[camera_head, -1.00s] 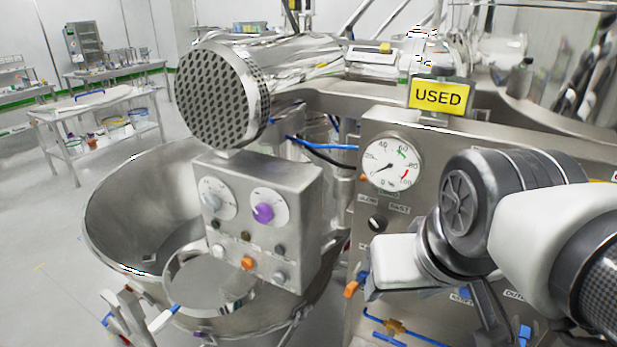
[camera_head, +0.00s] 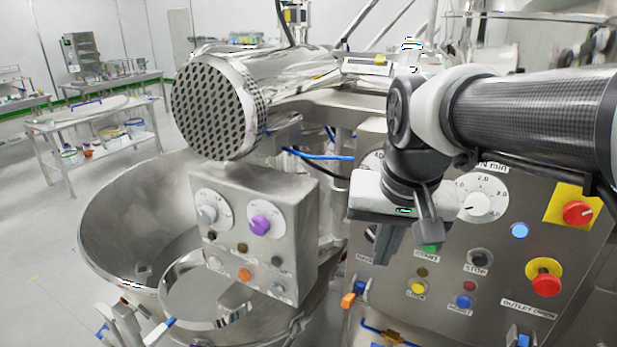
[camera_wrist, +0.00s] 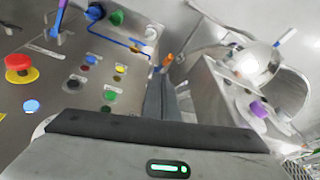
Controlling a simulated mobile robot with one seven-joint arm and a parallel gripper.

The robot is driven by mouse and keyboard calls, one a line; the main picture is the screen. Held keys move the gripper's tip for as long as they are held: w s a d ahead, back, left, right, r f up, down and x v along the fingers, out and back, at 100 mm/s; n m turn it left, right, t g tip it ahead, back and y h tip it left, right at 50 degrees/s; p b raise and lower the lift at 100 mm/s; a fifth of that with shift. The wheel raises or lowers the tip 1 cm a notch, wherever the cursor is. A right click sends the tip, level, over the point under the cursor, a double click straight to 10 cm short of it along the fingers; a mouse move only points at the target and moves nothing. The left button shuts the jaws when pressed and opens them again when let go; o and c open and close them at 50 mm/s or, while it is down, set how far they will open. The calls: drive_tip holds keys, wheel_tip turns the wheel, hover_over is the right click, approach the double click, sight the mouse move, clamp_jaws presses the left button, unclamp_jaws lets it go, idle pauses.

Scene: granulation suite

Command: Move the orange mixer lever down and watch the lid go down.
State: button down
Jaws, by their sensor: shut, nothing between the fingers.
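The orange lever (camera_head: 348,300) sticks out at the lower left edge of the steel control panel, beside a blue-ended part. It also shows in the wrist view, just past my fingertips (camera_wrist: 166,62). My gripper (camera_head: 388,258) is shut and empty, fingers pointing down in front of the panel. It is above and to the right of the lever in the head view, apart from it as far as I can tell. In the wrist view the closed fingers (camera_wrist: 161,86) are in the middle. The open steel mixer bowl (camera_head: 110,225) is at left; I cannot tell which part is its lid.
A grey control box (camera_head: 296,220) with a purple knob stands left of my gripper. The panel carries red stop buttons (camera_head: 546,284), a yellow button (camera_head: 418,289) and dials close to my arm. A perforated steel cylinder (camera_head: 212,108) projects above the bowl.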

drive_tip(key=w+a+f+m+g, duration=0.1)
drive_tip(key=w+f+m+g, duration=0.3)
drive_tip(key=w, duration=0.8)
drive_tip(key=t, duration=0.1)
hover_over(349, 295)
drive_tip(key=w, duration=0.2)
drive_tip(key=f, duration=0.7)
drive_tip(key=d+f, duration=0.1)
drive_tip(key=f, duration=0.3)
drive_tip(key=shift+s+f, duration=0.15)
drive_tip(key=shift+s, duration=0.1)
drive_tip(key=shift+s+a+f+p, duration=0.15)
drive_tip(key=shift+s+a+f, duration=0.1)
drive_tip(key=shift+f, duration=0.3)
drive_tip(key=shift+s+a+f+p, duration=0.15)
drive_tip(key=shift+s+f, duration=0.1)
drive_tip(key=shift+f, duration=0.3)
drive_tip(key=shift+s+a+f, duration=0.15)
drive_tip(key=shift+s+f, duration=0.15)
drive_tip(key=shift+f, duration=0.35)
